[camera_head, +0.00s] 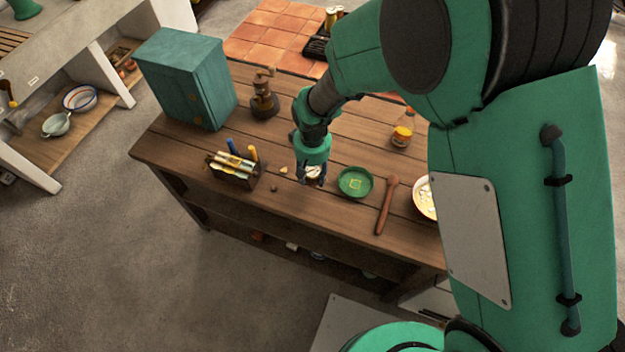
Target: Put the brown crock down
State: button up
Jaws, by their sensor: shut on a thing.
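My gripper (312,182) points down over the front part of the wooden table, between a dark caddy and a green dish. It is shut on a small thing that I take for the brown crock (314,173). Only a little of it, with a pale top, shows between the fingers; the rest is hidden by them. I cannot tell whether its base touches the tabletop.
The wooden table (170,150) bears a caddy (236,178) left of my gripper, a green dish (355,182) and wooden spoon (387,205) right, a grinder (264,100), a teal cabinet (188,80) and a jar (402,135) behind. Small bits lie near the caddy.

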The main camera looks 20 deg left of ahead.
aim_at(312, 170)
jog(key=shift+f+b, duration=0.5)
jog(key=shift+f, duration=1.25)
jog(key=shift+f, duration=0.15)
jog(key=o, duration=1.4)
notch_tip(312, 170, up, 12)
jog(key=p, duration=0.2)
jog(key=shift+p, duration=0.4)
